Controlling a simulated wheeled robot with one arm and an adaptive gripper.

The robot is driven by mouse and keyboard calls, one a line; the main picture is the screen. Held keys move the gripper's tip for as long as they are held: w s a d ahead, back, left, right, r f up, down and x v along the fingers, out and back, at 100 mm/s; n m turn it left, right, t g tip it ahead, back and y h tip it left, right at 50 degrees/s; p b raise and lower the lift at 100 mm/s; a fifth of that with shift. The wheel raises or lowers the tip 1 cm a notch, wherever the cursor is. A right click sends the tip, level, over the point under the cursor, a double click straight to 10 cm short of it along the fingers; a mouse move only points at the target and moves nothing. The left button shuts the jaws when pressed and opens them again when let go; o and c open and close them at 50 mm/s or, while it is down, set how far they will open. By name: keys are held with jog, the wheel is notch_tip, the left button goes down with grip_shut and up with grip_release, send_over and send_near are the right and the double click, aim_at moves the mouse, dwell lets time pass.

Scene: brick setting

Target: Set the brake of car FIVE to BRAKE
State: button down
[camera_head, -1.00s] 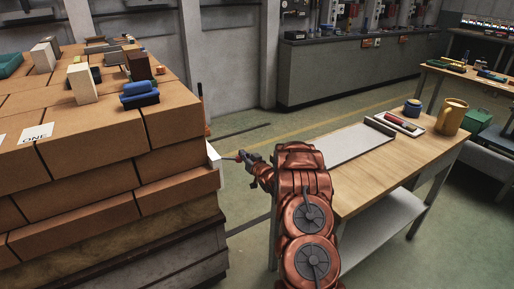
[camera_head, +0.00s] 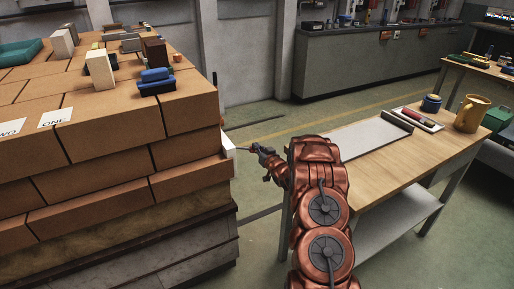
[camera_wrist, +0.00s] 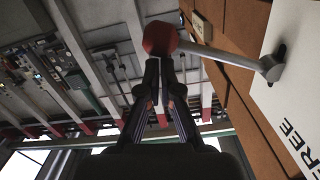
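The brake lever in the wrist view has a red ball knob (camera_wrist: 160,38) and a grey arm (camera_wrist: 222,57) running right to a pivot on a white plate (camera_wrist: 290,85). The plate is marked FREE; no BRAKE mark shows. In the head view the plate (camera_head: 228,141) is seen nearly edge-on at the brick stack's right end. My gripper (camera_wrist: 160,66) has its slim dark fingers drawn close together, tips right at the knob's lower edge. I cannot tell whether they touch it. In the head view my gripper (camera_head: 262,151) is small, just right of the plate.
The stack of large bricks (camera_head: 105,135) fills the left, with ONE and TWO labels and small blocks on top. A wooden table (camera_head: 405,160) with a tray (camera_head: 418,119), a blue pot (camera_head: 431,103) and a yellow mug (camera_head: 471,113) stands right of my arm. Open floor lies behind.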

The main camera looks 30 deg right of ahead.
jog(key=s+a, duration=0.1)
jog(key=s, duration=1)
jog(key=shift+s+r, duration=0.3)
dwell(0.3)
jog(key=s+a+r+n+g+h+p, duration=0.1)
jog(key=s+a+r+g+p, duration=0.2)
jog(key=s+a+r+g, duration=0.3)
jog(key=s+a+r+g+h+p, duration=0.1)
jog(key=s+a+r+g+p, duration=0.25)
jog(key=a+r, duration=0.5)
jog(key=s+a+r+g+y+p, duration=0.1)
jog(key=s+a+r+g, duration=0.2)
jog(key=s, duration=0.9)
jog(key=s+a+r+n+g+y+p, duration=0.1)
jog(key=s+a+r+g, duration=0.2)
jog(key=s+a, duration=0.7)
jog(key=s+a+r+g+y+p, duration=0.1)
jog(key=s+a+r, duration=0.4)
jog(key=s, duration=0.9)
jog(key=a+g+p, duration=0.1)
jog(key=a+g, duration=0.1)
jog(key=shift+a+n+g+y, duration=0.25)
jog(key=shift+n+g+y, duration=0.05)
jog(key=shift+n+g, duration=0.1)
